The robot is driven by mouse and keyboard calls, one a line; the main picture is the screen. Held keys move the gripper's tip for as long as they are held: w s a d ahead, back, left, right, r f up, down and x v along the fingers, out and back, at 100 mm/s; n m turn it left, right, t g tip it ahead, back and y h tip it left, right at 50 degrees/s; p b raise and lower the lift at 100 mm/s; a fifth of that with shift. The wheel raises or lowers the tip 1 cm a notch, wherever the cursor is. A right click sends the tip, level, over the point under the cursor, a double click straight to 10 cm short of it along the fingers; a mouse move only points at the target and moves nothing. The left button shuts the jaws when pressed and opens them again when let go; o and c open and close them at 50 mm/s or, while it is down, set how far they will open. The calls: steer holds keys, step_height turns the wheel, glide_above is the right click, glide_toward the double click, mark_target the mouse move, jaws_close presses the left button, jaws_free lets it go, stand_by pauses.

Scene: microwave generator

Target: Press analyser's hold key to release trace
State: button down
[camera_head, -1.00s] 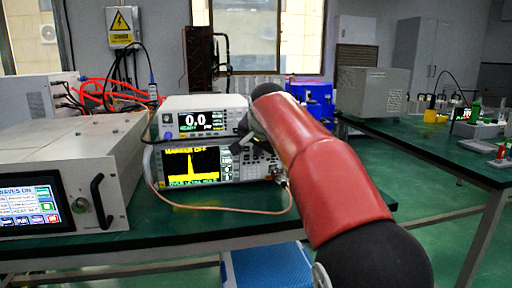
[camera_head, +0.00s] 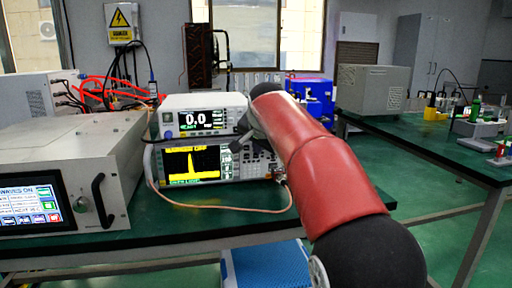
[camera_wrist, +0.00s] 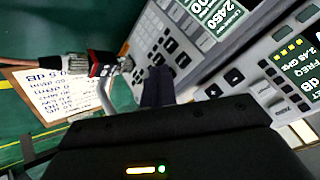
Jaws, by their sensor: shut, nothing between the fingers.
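The analyser (camera_head: 238,176) is the lower of two stacked instruments on the green bench, and its screen (camera_head: 190,164) shows a yellow peak trace. In the wrist view its key panel (camera_wrist: 158,32) appears turned sideways, with several dark keys. I cannot read which one is the hold key. My gripper (camera_head: 238,146) is shut and empty in front of the analyser's upper right panel. In the wrist view its dark fingertips (camera_wrist: 158,84) are close to the keys; whether they touch cannot be told.
A meter (camera_head: 205,104) reading 0.0 sits on the analyser. A copper-coloured cable (camera_head: 225,209) loops in front, and its connector (camera_wrist: 100,66) is beside the keys. A printed card (camera_wrist: 60,95) lies beneath it. A large grey unit (camera_head: 75,160) with a handle stands left.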

stand_by(0.5)
steer(key=shift+s+d+b, duration=0.2)
steer(key=shift+s+b, duration=0.35)
steer(key=shift+s, duration=0.15)
steer(key=shift+s+d+b, duration=0.25)
steer(key=shift+s+b, duration=0.3)
steer(key=shift+s, duration=0.25)
steer(key=shift+s+d+b, duration=0.2)
steer(key=shift+s+b, duration=0.35)
steer(key=shift+s, duration=0.25)
steer(key=shift+s+d+b, duration=0.25)
steer(key=shift+s+b, duration=0.3)
steer(key=shift+s, duration=0.25)
